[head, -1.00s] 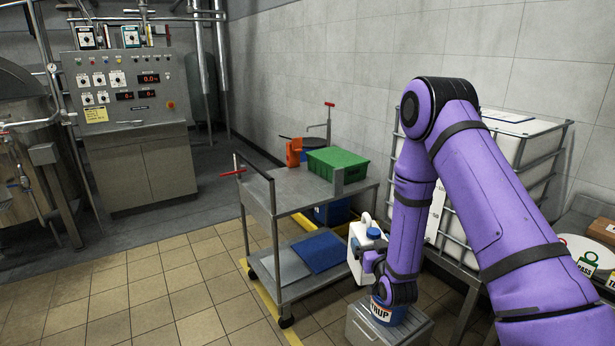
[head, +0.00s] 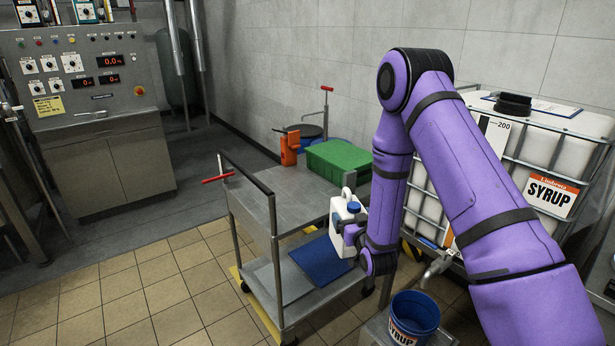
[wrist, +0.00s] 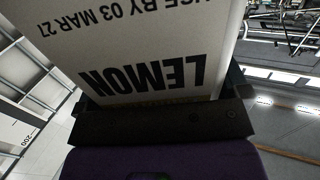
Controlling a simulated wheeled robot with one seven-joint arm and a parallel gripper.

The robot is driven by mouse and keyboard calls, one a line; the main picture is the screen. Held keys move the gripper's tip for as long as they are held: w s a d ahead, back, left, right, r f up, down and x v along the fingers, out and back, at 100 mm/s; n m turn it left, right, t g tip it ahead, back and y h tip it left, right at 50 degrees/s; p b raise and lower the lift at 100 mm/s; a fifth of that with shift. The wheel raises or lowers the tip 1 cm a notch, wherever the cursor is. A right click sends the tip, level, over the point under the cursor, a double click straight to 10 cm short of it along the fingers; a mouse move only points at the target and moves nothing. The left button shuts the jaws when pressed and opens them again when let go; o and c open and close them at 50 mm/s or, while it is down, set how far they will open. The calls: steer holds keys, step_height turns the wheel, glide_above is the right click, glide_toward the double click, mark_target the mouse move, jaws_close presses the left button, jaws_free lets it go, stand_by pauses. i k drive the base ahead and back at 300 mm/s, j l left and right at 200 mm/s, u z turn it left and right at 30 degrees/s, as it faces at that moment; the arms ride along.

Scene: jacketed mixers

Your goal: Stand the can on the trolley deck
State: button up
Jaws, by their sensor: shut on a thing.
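The can is a white jug with a handle and a blue cap (head: 343,220). My gripper (head: 352,238) is shut on it and holds it upright, off the floor. In the head view it overlaps the right end of the grey metal trolley; I cannot tell the exact gap. The trolley's top deck (head: 298,196) has a bare front and middle. In the wrist view the can's white side (wrist: 150,45) fills the top, with the word LEMON upside down, against the dark gripper (wrist: 160,120). The can's base is partly hidden by my gripper.
A green crate (head: 338,158) and an orange item (head: 288,150) stand at the deck's back. A blue mat (head: 322,260) lies on the lower shelf. A blue syrup bucket (head: 415,315) stands at front right.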

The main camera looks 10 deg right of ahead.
mark_target(284, 193)
steer(key=i+j, duration=0.15)
steer(key=i, duration=0.5)
steer(key=i+j, duration=0.15)
steer(key=i, duration=0.5)
